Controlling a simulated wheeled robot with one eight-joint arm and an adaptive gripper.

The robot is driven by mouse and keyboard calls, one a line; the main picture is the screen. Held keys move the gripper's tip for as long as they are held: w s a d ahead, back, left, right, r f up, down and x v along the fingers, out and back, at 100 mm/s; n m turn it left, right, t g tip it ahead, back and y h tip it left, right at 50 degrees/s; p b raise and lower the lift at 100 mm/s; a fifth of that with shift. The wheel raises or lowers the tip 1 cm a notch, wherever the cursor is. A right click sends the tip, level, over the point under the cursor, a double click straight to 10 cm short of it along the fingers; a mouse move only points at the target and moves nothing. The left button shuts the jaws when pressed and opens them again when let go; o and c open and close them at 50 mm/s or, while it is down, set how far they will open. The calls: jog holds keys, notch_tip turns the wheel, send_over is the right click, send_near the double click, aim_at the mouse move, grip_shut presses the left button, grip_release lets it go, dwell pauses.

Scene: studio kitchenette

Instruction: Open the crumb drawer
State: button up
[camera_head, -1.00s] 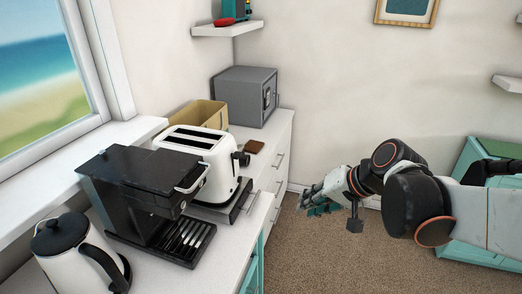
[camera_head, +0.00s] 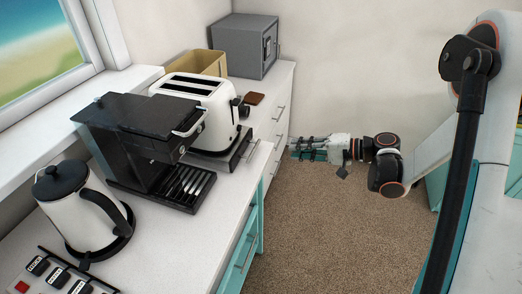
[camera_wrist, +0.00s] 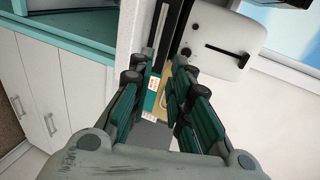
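The white toaster (camera_head: 205,112) stands on the counter on a dark base. The crumb drawer (camera_head: 236,148) is the low dark front of that base, with a pale bar handle, and looks shut. In the wrist view the toaster (camera_wrist: 222,38) is at upper right, and the dark drawer front (camera_wrist: 176,32) runs beside it above the fingertips. My gripper (camera_head: 293,149) is to the right of the drawer, pointing left toward the counter, apart from the handle in the head view.
A black coffee machine (camera_head: 140,140) stands nearer than the toaster, and a white kettle (camera_head: 85,215) is nearer still. A grey safe (camera_head: 243,45), a tan box (camera_head: 200,63) and a brown flat item (camera_head: 254,98) are behind. The carpet (camera_head: 310,235) beside the counter is clear.

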aim_at(261, 158)
jog(key=shift+y, duration=0.6)
jog(key=b+x, duration=0.1)
jog(key=x, duration=0.3)
jog(key=f+b+x, duration=0.1)
jog(key=x, duration=0.4)
jog(key=f+b+x, duration=0.1)
jog(key=x, duration=0.3)
jog(key=shift+w, duration=0.3)
jog(key=shift+c, duration=0.5)
grip_shut()
